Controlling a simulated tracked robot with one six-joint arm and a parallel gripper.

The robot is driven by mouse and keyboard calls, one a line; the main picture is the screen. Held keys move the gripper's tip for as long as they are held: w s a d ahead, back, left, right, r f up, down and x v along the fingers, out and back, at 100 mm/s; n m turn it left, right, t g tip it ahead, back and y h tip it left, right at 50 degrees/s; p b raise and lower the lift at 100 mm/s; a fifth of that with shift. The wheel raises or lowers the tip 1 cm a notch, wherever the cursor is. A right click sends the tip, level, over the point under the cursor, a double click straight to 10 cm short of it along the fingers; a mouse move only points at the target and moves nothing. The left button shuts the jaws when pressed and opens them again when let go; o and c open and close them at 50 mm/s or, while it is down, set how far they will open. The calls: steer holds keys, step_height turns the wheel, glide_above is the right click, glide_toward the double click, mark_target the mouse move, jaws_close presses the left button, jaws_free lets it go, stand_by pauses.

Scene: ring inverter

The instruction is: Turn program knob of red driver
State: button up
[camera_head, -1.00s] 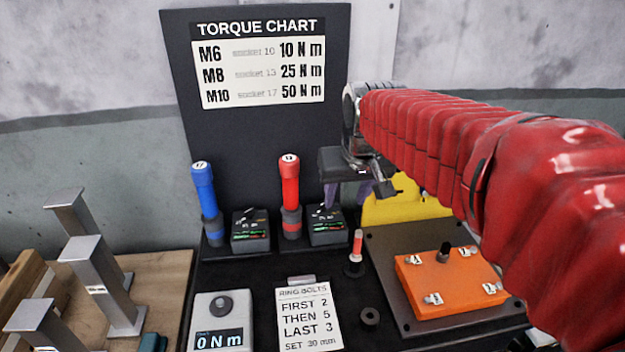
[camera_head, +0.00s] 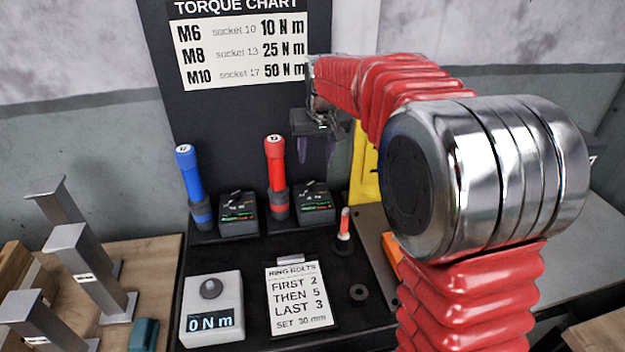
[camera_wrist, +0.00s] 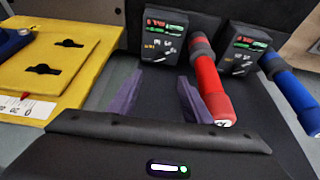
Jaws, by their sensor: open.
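The red driver (camera_head: 276,180) stands upright in its holder on the black bench, with a dark control box (camera_head: 313,203) with small lit displays and a knob beside it on the right. In the wrist view the red driver (camera_wrist: 207,88) is just right of my gripper's fingers, and the control box (camera_wrist: 164,36) is beyond the fingertips. My gripper (camera_wrist: 154,88) has its two purple fingers apart with nothing between them. In the head view my gripper (camera_head: 316,148) hangs above and behind the control box, partly hidden by its own wrist.
A blue driver (camera_head: 193,186) with its box (camera_head: 238,214) stands to the left. A torque meter (camera_head: 212,308) reads 0 N m; a ring bolts card (camera_head: 299,296) lies beside it. A yellow plate (camera_wrist: 55,65) is left in the wrist view.

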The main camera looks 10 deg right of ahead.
mark_target(312, 183)
steer(key=x, duration=1.3)
steer(key=shift+w+f, duration=0.2)
steer(key=shift+f, duration=0.1)
steer(key=shift+c, duration=0.4)
steer(key=c, duration=1)
steer(key=shift+d+n, duration=0.1)
steer(key=shift+n, duration=0.5)
steer(key=shift+d+n+y, duration=0.1)
steer(key=shift+n+y, duration=0.6)
steer(key=shift+n, duration=0.4)
steer(key=shift+w+d+n+g+y, duration=0.1)
steer(key=shift+n+g+y, duration=0.2)
steer(key=shift+n, duration=0.75)
steer(key=shift+d+n+g+y, duration=0.15)
steer(key=shift+n+y, duration=0.25)
steer(key=shift+n, duration=0.65)
